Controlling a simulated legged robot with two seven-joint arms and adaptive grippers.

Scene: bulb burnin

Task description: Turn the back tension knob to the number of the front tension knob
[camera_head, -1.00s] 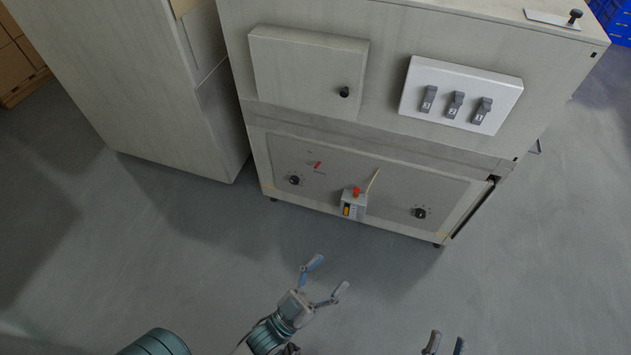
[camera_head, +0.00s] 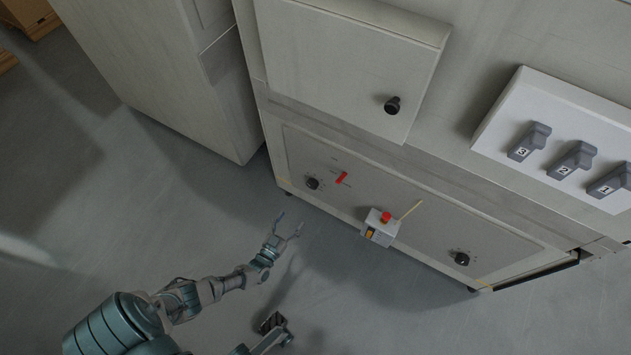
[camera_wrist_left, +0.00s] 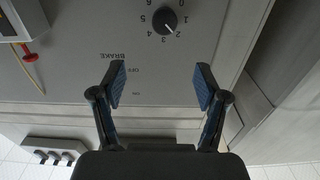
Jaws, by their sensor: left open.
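The lower panel of the grey machine carries two dark knobs, a left knob (camera_head: 312,183) and a right knob (camera_head: 461,259). I cannot read which is back or front tension. In the left wrist view the knob near the BRAKE label (camera_wrist_left: 166,21) shows upside down, with numbers around it; its pointer seems to be near 2 or 3. The right knob's number is too small to read. My left gripper (camera_head: 288,226) is open and empty, short of the left knob; its fingers (camera_wrist_left: 160,88) show apart. A dark arm part (camera_head: 272,323), perhaps my right gripper, shows at the bottom, unclear.
A red brake switch (camera_head: 342,178) sits right of the left knob. Above are a door with a black knob (camera_head: 392,105) and numbered switches (camera_head: 573,160). A grey cabinet (camera_head: 170,75) stands left.

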